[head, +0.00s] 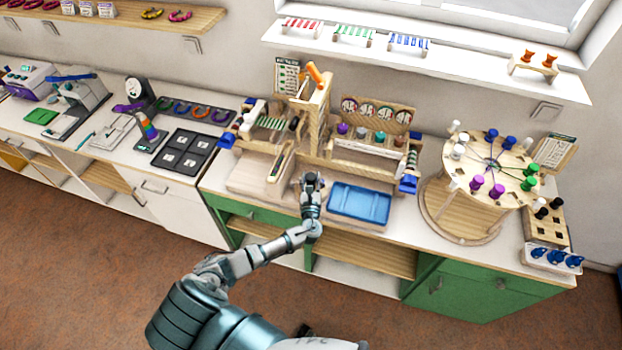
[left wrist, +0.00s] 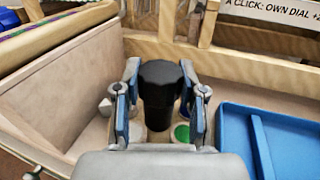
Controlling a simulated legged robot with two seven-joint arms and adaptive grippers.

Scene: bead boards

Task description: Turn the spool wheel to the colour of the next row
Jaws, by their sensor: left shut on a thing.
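The spool wheel (head: 480,150) is a round wooden disc on a wooden drum at the right of the bench. White, blue, green, purple and black spools stand around its rim, and dark lines run out from its middle. My left gripper (head: 312,180) is well to the left of the wheel, in front of the wooden bead frame (head: 318,110). In the left wrist view, its blue-padded fingers (left wrist: 164,105) are shut on a black knob-like piece (left wrist: 160,82) with a wide top. The knob's lower end is partly hidden. My right gripper is not in view.
A blue tray (head: 360,204) lies just right of my left gripper; it also shows in the left wrist view (left wrist: 234,125). A holed wooden block (head: 545,226) and a white rack with blue pieces (head: 553,259) stand right of the wheel. A card (head: 554,152) stands behind it.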

